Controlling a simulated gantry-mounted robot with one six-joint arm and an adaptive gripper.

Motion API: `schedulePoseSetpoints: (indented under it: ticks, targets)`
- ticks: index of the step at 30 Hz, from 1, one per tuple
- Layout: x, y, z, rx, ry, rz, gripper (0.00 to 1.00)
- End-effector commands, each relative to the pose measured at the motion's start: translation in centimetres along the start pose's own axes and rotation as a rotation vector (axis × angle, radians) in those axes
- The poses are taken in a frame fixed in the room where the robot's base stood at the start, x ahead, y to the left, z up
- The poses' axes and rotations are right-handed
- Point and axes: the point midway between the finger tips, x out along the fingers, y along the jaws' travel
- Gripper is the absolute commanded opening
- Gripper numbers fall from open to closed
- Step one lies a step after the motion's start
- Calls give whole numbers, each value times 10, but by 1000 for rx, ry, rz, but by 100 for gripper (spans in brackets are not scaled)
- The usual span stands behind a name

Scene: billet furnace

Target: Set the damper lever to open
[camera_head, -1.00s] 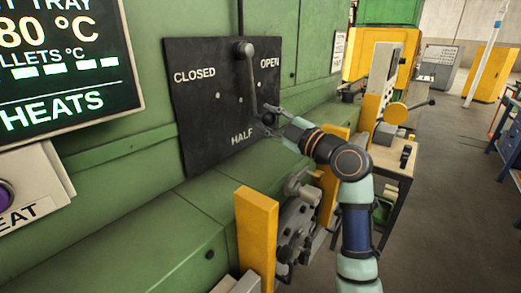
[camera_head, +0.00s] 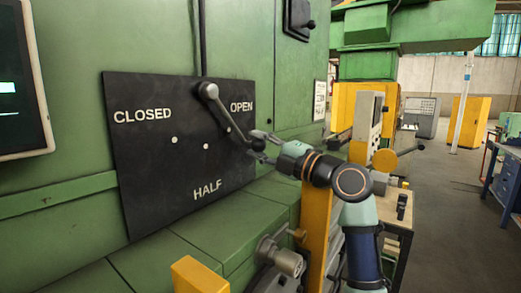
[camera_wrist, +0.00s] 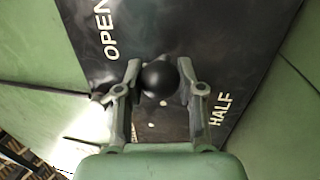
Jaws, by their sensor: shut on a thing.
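The damper lever (camera_head: 223,112) is a grey bar on a black plate (camera_head: 150,190) marked CLOSED, HALF and OPEN. It slants down and right from its pivot at the plate's top, pointing between HALF and OPEN, below the OPEN word. My gripper (camera_head: 257,147) is at the lever's lower end. In the wrist view, a round black knob (camera_wrist: 160,78) sits between my two fingers, and my gripper (camera_wrist: 159,72) is shut on it. The knob hides part of the plate behind it.
A green ledge (camera_head: 210,220) runs below the plate. Yellow posts (camera_head: 316,225) and a grey fitting (camera_head: 280,257) stand in front of it. A screen (camera_head: 20,90) is at the left. A bench (camera_head: 398,215) stands right of my arm, with open floor beyond.

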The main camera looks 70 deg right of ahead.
Motion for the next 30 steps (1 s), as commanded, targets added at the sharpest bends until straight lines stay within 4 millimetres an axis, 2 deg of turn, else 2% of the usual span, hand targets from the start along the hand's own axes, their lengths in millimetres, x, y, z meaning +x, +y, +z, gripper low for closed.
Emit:
schedulePoseSetpoints:
  ticks: [10,11,15,25,28,30]
  targets:
    - [0,1,1,-5,-4,2,0]
    - [0,1,1,-5,-4,2,41]
    - [0,1,1,-4,-3,2,63]
    - [-3,1,1,-3,-2,1,63]
    - [-16,0,1,-3,-4,1,63]
    - [-31,0,2,-5,-5,1,63]
